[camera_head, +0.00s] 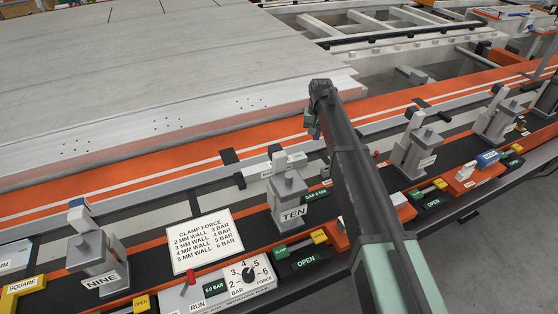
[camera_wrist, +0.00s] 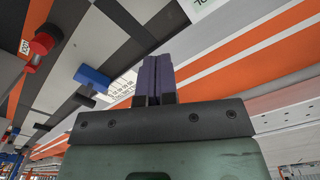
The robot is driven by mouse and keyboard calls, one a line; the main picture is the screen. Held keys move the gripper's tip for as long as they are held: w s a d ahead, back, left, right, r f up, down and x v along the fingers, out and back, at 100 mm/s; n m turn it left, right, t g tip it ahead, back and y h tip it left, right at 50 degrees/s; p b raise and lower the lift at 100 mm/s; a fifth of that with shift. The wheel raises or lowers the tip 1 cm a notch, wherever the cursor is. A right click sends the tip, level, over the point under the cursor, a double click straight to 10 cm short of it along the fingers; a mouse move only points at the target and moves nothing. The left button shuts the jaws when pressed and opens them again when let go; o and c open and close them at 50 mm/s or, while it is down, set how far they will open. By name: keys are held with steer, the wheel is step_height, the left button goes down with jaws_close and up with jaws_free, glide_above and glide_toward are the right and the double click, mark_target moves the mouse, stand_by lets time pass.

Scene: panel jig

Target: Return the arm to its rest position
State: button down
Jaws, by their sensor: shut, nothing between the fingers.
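My arm (camera_head: 365,190) reaches from the bottom right of the head view up to the middle, over the clamp bench. Its far end stands above the orange rail near the edge of the large pale panel. My gripper (camera_wrist: 154,76) shows in the wrist view with its two dark fingers together and nothing between them. No marker for a rest position shows in either view.
Clamps NINE (camera_head: 92,255), TEN (camera_head: 288,192) and others stand along the bench, close to my arm. A control box (camera_head: 232,289) with a red lever and a dial sits at the front. The pale panel (camera_head: 150,80) lies behind the orange rail. Grey floor (camera_head: 500,255) is clear at right.

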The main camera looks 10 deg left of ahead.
steer(key=shift+r, duration=0.2)
steer(key=s+d, duration=0.8)
steer(key=s, duration=0.4)
steer(key=s+d+m, duration=0.1)
steer(key=s+d, duration=0.7)
steer(key=s, duration=0.4)
steer(key=s+d, duration=0.8)
steer(key=s, duration=0.3)
steer(key=n+p, duration=0.2)
steer(key=n, duration=0.5)
glide_toward(297, 160)
steer(key=s+d, duration=0.2)
steer(key=s, duration=0.1)
step_height(297, 160, down, 10)
steer(key=b, duration=1)
steer(key=shift+s+d+r, duration=0.1)
steer(key=shift+r, duration=0.2)
steer(key=shift+w+a, duration=0.95)
steer(key=shift+w, duration=0.25)
